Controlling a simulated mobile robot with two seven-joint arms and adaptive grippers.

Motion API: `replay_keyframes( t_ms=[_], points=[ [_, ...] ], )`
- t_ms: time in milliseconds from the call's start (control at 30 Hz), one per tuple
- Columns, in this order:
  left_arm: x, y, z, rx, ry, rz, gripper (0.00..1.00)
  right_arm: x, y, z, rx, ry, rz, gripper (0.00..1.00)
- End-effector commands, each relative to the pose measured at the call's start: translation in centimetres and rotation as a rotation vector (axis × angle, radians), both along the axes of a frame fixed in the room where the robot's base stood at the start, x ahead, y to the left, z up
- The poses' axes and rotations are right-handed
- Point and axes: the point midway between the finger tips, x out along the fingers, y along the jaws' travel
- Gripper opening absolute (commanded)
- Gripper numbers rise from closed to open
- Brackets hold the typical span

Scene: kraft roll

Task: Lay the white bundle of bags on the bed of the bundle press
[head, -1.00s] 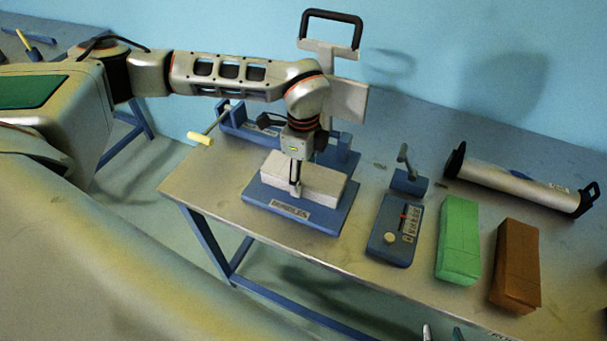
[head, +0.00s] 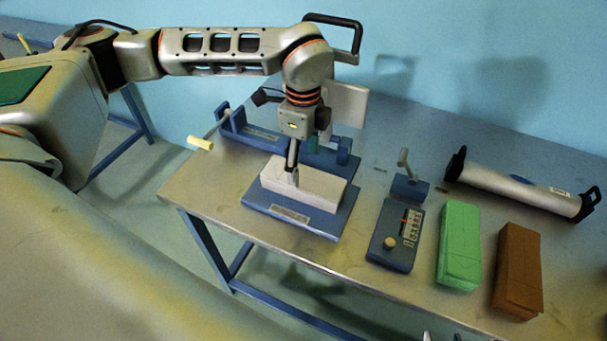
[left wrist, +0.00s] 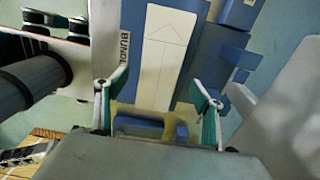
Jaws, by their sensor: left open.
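The white bundle of bags (head: 318,190) lies flat on the blue bed of the bundle press (head: 287,213). In the left wrist view the bundle (left wrist: 165,50) shows its pale top lying along the blue bed, beside a label. My left gripper (head: 292,176) is just above the bundle, pointing down; in the left wrist view its two fingers (left wrist: 160,84) stand apart with nothing gripped between them. At the bottom edge of the head view, only the tips of my right gripper (head: 442,336) show, apart and empty.
Right of the press are a blue device with a dial (head: 395,235), a green bundle (head: 459,245) and a brown bundle (head: 518,268). A silver roll (head: 520,188) lies behind them. A blue stand with a yellow-handled crank (head: 200,143) is at the back left of the table.

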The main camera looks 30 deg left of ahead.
Motion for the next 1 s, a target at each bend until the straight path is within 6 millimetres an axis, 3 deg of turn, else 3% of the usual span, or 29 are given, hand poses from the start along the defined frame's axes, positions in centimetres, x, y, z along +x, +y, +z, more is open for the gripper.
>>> replay_keyframes(
  t_ms=[133,333,1000],
  points=[
    [0.1,0.0,2.8,0.0,-0.003,0.001,0.68,0.0,0.0,-0.2,0.0,0.001,0.0,0.4],
    [0.0,0.0,4.8,0.0,0.0,0.0,0.68,0.0,0.0,-0.3,0.0,0.001,0.0,0.4],
    [0.0,0.0,5.2,0.0,0.001,0.0,0.68,0.0,0.0,-0.2,0.001,-0.001,0.0,0.4]
  ],
)
